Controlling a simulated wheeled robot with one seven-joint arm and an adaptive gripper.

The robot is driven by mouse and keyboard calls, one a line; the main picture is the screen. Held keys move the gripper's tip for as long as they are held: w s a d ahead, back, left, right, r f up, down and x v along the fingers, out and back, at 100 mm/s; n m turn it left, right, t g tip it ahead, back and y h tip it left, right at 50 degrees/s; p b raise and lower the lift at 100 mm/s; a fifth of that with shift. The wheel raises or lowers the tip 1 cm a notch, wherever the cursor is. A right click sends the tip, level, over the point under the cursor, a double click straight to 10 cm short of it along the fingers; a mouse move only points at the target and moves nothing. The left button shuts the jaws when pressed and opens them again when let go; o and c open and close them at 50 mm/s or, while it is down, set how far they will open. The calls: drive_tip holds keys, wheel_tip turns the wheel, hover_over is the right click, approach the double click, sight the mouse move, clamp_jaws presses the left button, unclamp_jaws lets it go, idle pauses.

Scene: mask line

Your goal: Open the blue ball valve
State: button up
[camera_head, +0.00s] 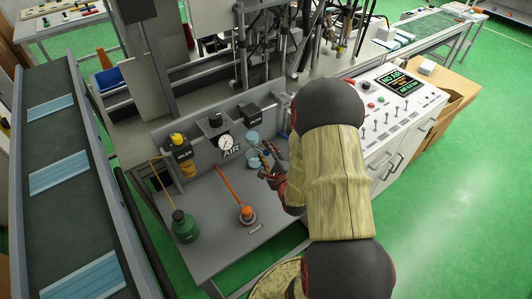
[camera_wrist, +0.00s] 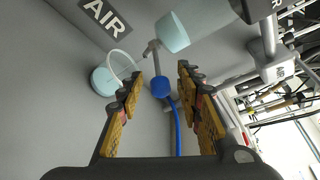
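The blue part that looks like the ball valve (camera_wrist: 161,87) sits on a grey pipe in the wrist view, between my fingers and beyond their tips. A thin blue strip runs down from it; I cannot tell whether it is a lever or a hose. My gripper (camera_wrist: 158,84) is open, with its yellow-padded fingers spread on either side and nothing between the pads. In the head view my gripper (camera_head: 267,167) is at the right of the air panel, and my arm hides much of that spot. I cannot make out the valve clearly there.
Pale blue cups (camera_wrist: 174,32) flank the pipe. The control panel (camera_head: 385,100) at right shows "NO AIR".

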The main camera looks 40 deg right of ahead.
drive_tip(key=shift+s, duration=0.1)
drive_tip(key=v, duration=1.2)
drive_tip(key=shift+c, duration=0.3)
